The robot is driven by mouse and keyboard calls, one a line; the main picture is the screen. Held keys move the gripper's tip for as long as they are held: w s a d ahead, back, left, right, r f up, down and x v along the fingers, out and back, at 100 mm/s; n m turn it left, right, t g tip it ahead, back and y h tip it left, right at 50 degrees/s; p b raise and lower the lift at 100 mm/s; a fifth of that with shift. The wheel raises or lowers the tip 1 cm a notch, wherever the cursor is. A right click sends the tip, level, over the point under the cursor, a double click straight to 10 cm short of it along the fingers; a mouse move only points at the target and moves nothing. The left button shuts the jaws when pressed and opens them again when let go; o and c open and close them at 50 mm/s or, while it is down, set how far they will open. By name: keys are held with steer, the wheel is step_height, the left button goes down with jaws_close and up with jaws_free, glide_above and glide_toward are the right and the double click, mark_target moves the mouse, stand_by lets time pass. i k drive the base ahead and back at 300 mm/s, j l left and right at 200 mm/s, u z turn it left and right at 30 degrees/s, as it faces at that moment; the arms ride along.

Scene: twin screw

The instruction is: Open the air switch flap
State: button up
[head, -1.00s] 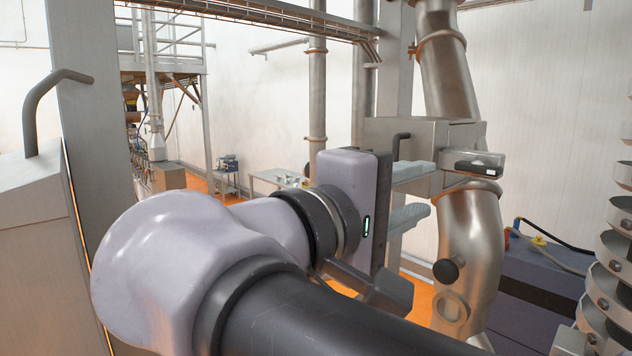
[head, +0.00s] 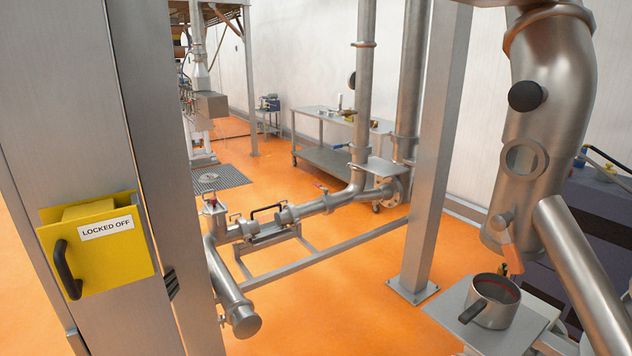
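A yellow panel (head: 98,250) with a white "LOCKED OFF" label and a black curved handle (head: 66,270) is on the grey column (head: 60,130) at the left of the head view. Its yellow top and side stand out from the column's face. I cannot tell from this view whether this panel is the air switch flap or how it is hinged. My gripper and arm are not in view.
A steel pipe (head: 550,110) comes down at the right above a pot (head: 494,300) on a small platform. A grey post (head: 435,150) stands left of it. Low pipework (head: 320,204) crosses the middle. Open orange floor (head: 330,300) lies between.

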mark_target(96, 247)
steer(key=u, duration=1.75)
